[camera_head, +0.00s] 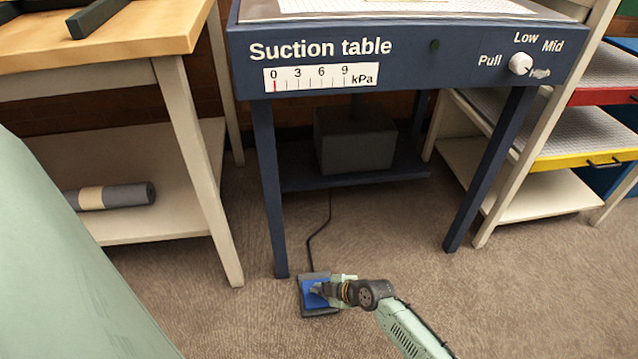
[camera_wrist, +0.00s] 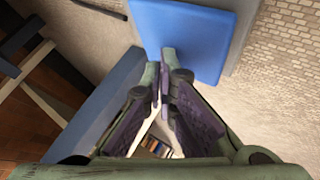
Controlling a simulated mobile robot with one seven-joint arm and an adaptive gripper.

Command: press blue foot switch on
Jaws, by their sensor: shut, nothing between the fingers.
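The blue foot switch (camera_head: 313,297) lies on the floor in front of the suction table, a blue pedal on a dark grey base. In the wrist view its blue pedal (camera_wrist: 185,35) fills the top middle. My gripper (camera_head: 318,289) is over the pedal in the head view and hides part of it. In the wrist view my gripper (camera_wrist: 167,52) is shut and empty, its fingertips overlapping the lower edge of the pedal. I cannot tell whether the tips touch it. The gauge (camera_head: 320,77) on the suction table (camera_head: 400,62) has its red needle at 0.
A black cable (camera_head: 318,235) runs from the switch to under the table, where a grey box (camera_head: 354,140) stands on a shelf. Table legs (camera_head: 270,190) stand close by. A wooden bench (camera_head: 110,45) is left and a tray rack (camera_head: 560,140) right. Carpet around the switch is clear.

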